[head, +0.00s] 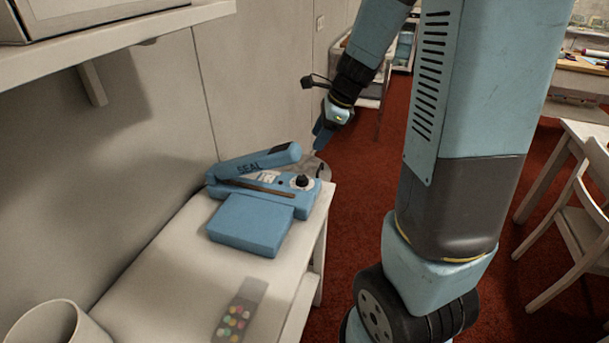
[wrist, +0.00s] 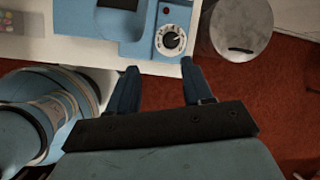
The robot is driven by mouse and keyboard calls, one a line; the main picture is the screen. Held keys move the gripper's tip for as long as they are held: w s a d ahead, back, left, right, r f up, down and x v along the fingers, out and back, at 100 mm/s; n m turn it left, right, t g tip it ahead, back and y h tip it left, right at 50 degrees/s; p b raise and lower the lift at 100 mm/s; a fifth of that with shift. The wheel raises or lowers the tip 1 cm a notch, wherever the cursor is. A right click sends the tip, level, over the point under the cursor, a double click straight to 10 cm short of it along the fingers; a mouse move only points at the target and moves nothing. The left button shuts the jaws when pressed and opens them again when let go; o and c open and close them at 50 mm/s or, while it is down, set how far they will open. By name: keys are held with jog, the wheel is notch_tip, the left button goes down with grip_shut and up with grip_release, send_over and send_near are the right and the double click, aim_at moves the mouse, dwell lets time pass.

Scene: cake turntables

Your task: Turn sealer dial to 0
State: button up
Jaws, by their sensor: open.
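The blue sealer (head: 250,222) sits on the white table, its long arm marked SEAL raised at a tilt. Its dial (head: 302,181) is a black knob on a white round scale near the sealer's right end. In the head view my gripper (head: 322,138) is beyond the sealer's right end, above the table's far edge.
The white table (head: 160,285) runs along the wall and holds a strip of coloured dots (head: 236,318) and a white pot (head: 55,325). A round grey bin (wrist: 238,28) stands beside the table.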

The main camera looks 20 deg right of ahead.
aim_at(303, 177)
jog(key=w+a+f+m, duration=0.1)
jog(key=w+f, duration=0.1)
jog(key=f, duration=0.3)
jog(key=w+f+m, duration=0.1)
jog(key=w+f, duration=0.1)
jog(key=f, duration=0.4)
jog(key=w+a+f+m, duration=0.1)
jog(key=f, duration=0.5)
jog(key=shift+w+a+f+m, duration=0.1)
jog(key=shift+w+a+m, duration=0.2)
jog(key=shift+w+m, duration=0.1)
jog(key=shift+c, duration=0.2)
jog(key=c, duration=0.7)
